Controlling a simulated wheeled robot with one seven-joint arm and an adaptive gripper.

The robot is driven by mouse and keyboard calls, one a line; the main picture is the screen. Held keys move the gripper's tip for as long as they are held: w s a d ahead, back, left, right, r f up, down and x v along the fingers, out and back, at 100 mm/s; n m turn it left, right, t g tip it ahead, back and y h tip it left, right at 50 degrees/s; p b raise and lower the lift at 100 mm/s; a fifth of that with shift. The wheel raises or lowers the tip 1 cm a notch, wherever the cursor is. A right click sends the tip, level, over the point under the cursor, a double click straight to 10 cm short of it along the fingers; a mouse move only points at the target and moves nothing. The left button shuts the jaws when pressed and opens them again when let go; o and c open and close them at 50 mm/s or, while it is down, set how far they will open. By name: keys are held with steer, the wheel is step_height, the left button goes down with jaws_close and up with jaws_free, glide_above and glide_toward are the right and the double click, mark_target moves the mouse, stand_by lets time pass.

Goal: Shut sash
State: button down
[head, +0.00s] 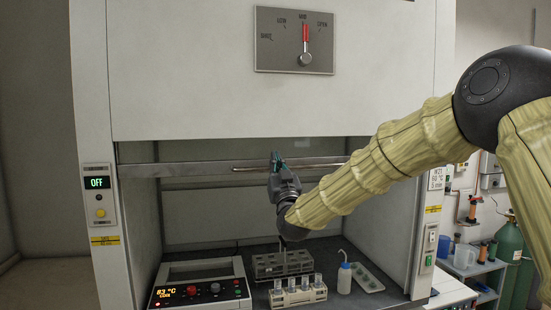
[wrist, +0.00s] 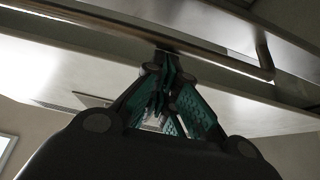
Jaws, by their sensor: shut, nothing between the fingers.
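The sash is a clear pane in the fume hood with a metal bottom rail (head: 190,168) and a thin bar handle (head: 310,165) along it. My gripper (head: 276,158) is shut and empty, at the rail by the left part of the handle. In the wrist view my gripper (wrist: 168,62) points up at the rail, and the handle (wrist: 264,55) bends at its right end. I cannot tell whether the fingertips touch the rail or the bar. The dial (head: 304,45) above has its red pointer up at MID.
Inside the hood stand a hot plate (head: 200,290) reading 83 °C, a grey rack (head: 283,264), a vial rack (head: 298,294), a wash bottle (head: 345,278) and a white tray (head: 368,278). An OFF panel (head: 97,183) is on the left post. A green cylinder (head: 510,250) stands at right.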

steer(key=shift+f, duration=0.15)
step_height(320, 180, down, 59)
steer(key=b, duration=3.8)
steer(key=shift+f, duration=0.1)
steer(key=shift+s, duration=0.1)
